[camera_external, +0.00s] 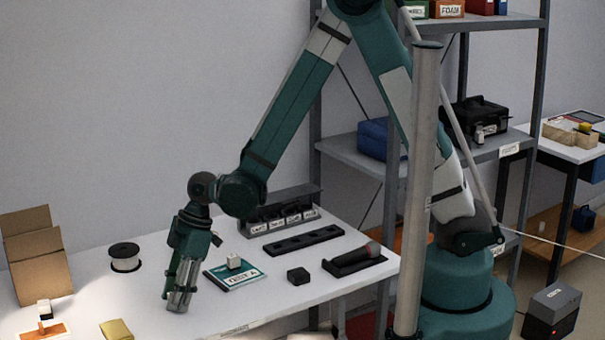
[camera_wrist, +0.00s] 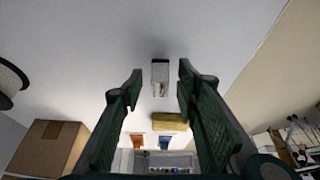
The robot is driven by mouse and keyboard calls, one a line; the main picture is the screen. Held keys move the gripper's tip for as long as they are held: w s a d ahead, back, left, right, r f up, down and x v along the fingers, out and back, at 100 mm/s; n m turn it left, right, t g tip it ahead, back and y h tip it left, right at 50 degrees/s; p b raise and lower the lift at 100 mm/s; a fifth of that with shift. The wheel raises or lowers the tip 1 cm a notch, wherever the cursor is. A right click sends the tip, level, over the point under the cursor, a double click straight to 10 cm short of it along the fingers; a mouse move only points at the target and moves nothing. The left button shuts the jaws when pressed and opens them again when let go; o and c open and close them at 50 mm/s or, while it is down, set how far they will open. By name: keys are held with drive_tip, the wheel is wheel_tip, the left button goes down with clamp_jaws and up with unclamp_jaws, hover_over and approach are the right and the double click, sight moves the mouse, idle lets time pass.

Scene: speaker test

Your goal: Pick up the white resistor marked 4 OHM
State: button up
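A small white block with a dark end (camera_wrist: 160,77) shows in the wrist view, between and level with the tips of my gripper's fingers (camera_wrist: 160,80). Gaps show on both sides of it, so the fingers are not touching it. Its marking cannot be read. In the external view my gripper (camera_external: 178,300) points down, low over the front part of the white table (camera_external: 290,295); the block there is not clear. Another small white block (camera_external: 234,261) sits on a teal card (camera_external: 240,280), and one (camera_external: 44,309) stands near an orange card (camera_external: 42,331). I cannot read 4 OHM on either.
A yellow pad (camera_external: 116,329) lies at the front left; it also shows in the wrist view (camera_wrist: 170,122). A spool (camera_external: 125,257) and an open cardboard box (camera_external: 35,255) stand left. A black block (camera_external: 298,275), tray (camera_external: 353,260) and labelled rack (camera_external: 281,211) are right of my gripper.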

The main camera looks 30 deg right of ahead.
drive_tip(key=c, duration=1)
drive_tip(key=shift+r+p, duration=1.25)
drive_tip(key=shift+r, duration=3.75)
